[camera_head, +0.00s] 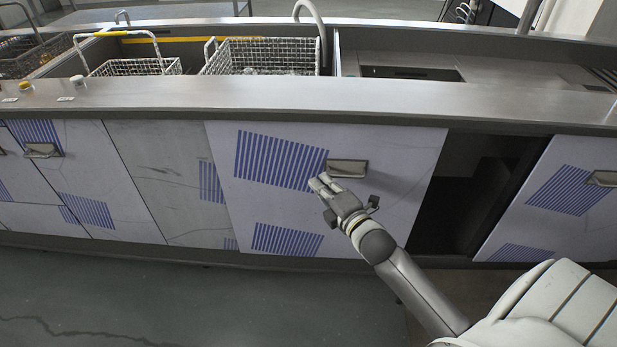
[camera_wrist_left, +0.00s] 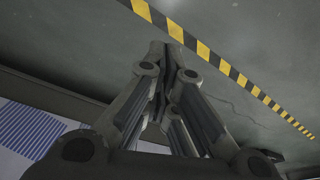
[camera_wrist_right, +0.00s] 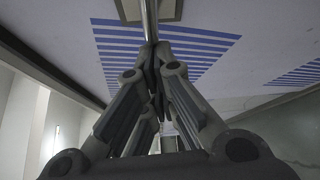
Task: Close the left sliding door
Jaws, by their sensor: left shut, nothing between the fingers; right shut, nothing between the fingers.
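A pale sliding door panel (camera_head: 390,195) with blue stripes stands in the middle of the tank's front in the head view. A dark opening (camera_head: 470,195) lies between its right edge and another striped door (camera_head: 565,200). The panel has a metal handle (camera_head: 348,168), which also shows at the top of the right wrist view (camera_wrist_right: 160,10). My right gripper (camera_head: 318,185) is shut and empty, its tips just below and left of the handle; I cannot tell if they touch the door. My left gripper (camera_wrist_left: 165,48) is shut and empty, outside the head view, above the floor.
A steel counter edge (camera_head: 250,95) runs above the doors. Wire baskets (camera_head: 265,57) sit in the tank behind it. Drawers with a handle (camera_head: 42,150) are at the left. The floor (camera_head: 180,300) is clear, with yellow-black tape (camera_wrist_left: 240,80).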

